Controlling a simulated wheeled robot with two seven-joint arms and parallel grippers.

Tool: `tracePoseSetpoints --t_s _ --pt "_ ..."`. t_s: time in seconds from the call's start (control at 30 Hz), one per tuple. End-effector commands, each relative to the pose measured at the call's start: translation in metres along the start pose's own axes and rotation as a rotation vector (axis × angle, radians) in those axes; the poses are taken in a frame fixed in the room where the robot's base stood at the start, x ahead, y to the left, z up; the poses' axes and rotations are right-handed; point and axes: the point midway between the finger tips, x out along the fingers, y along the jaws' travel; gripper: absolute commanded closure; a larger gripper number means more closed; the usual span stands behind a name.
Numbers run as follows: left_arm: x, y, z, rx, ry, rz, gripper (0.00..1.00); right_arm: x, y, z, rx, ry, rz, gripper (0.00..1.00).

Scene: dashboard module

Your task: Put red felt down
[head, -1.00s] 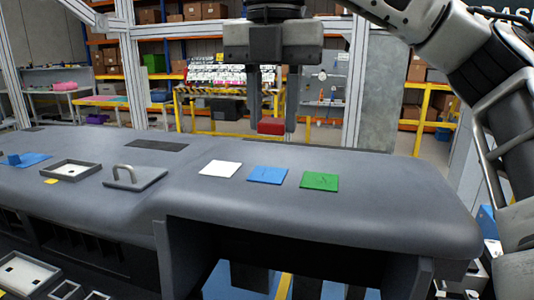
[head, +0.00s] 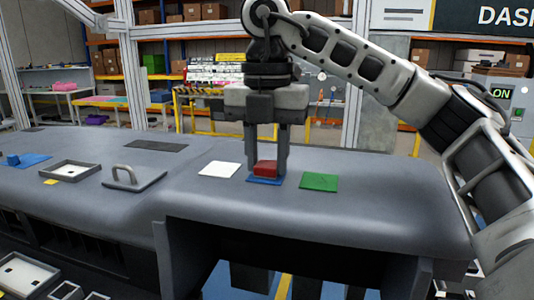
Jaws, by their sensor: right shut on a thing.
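The red felt (head: 265,168) is a small red block between the fingertips of my right gripper (head: 266,172). The gripper points straight down and is shut on it. The red felt is at the blue square (head: 256,180) on the dashboard (head: 225,203), and covers much of it. I cannot tell whether it touches the square. A white square (head: 220,169) lies to the left and a green square (head: 319,181) to the right. My left gripper is not in view.
A grey plate with a handle (head: 133,179), a rectangular frame (head: 72,171) and a blue piece (head: 26,160) are on the dashboard's left part. Small trays (head: 25,275) lie at the lower left. The dashboard's right end is clear.

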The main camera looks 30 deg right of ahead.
Motion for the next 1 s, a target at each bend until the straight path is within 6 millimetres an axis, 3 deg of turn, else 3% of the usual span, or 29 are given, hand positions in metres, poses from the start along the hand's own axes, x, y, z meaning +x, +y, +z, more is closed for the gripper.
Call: tracePoseSetpoints --t_s 0.07,0.1,0.17,0.43,0.63,1.0 --pt "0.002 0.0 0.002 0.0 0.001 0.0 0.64 0.004 0.0 0.0 0.0 0.0 0.0 0.9" --pt "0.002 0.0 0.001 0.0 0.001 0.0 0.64 0.003 0.0 0.0 0.0 0.0 0.0 0.63" --pt "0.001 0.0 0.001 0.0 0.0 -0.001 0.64 0.003 0.0 0.0 0.0 0.0 0.0 0.47" --pt "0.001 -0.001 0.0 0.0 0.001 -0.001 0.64 0.002 0.0 0.0 0.0 0.0 0.0 0.47" --pt "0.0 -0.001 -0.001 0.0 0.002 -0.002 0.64 -0.011 0.0 0.0 -0.001 -0.003 0.002 0.47" --pt "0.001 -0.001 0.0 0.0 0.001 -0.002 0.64 -0.079 0.0 0.0 0.003 -0.007 0.005 0.47"
